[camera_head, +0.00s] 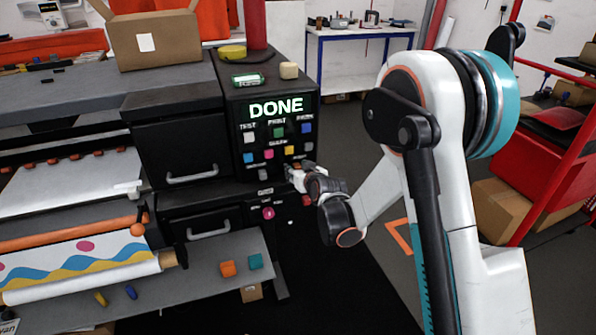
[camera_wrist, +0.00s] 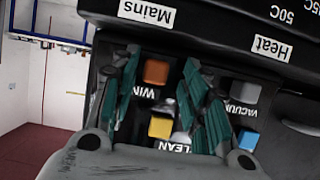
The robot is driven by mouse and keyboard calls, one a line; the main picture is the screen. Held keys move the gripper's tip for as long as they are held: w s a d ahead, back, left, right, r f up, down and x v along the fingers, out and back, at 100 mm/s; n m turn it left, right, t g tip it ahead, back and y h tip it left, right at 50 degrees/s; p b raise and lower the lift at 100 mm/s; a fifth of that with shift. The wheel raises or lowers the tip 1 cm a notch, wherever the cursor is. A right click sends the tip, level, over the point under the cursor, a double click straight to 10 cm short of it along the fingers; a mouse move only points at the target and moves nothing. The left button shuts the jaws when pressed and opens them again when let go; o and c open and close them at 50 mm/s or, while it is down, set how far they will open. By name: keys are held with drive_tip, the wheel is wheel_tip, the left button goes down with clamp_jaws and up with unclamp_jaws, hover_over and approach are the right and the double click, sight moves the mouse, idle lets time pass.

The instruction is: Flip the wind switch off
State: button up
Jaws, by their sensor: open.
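The black machine (camera_head: 190,115) stands at centre-left with a control panel of coloured buttons and a lit green "DONE" sign (camera_head: 276,108). In the wrist view, which is turned roughly upside down, an orange switch (camera_wrist: 155,72) sits beside a label reading "WIN", its end hidden by a finger. This appears to be the wind switch. A yellow button (camera_wrist: 160,128) by the "CLEAN" label is nearer. My gripper (camera_head: 291,172) is open at the panel's lower part, its teal-padded fingers on either side of the orange switch. I cannot tell whether they touch it or which position it is in.
Grey (camera_wrist: 245,92) and blue (camera_wrist: 248,140) buttons lie close beside the right finger in the wrist view. "Mains" (camera_wrist: 146,12) and "Heat" (camera_wrist: 272,48) labels are on the ledge. A shelf with an orange block (camera_head: 228,268) and teal block (camera_head: 256,262) extends at lower left.

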drive_tip(key=v, duration=1.2)
drive_tip(key=s+d+r+m+g+h, duration=0.1)
drive_tip(key=s+d+r, duration=0.25)
drive_tip(key=s, duration=0.35)
drive_tip(key=s+d+r+g+h, duration=0.1)
drive_tip(key=s+d+r+g, duration=0.15)
drive_tip(key=s+r, duration=0.3)
drive_tip(key=s+d+m+g+h, duration=0.1)
drive_tip(key=s+d, duration=0.2)
drive_tip(key=s, duration=0.6)
drive_tip(key=s+d+m+g, duration=0.1)
drive_tip(key=s+d, duration=0.2)
drive_tip(key=s, duration=0.7)
drive_tip(key=shift+s+d+h, duration=0.3)
drive_tip(key=shift+d+h, duration=0.1)
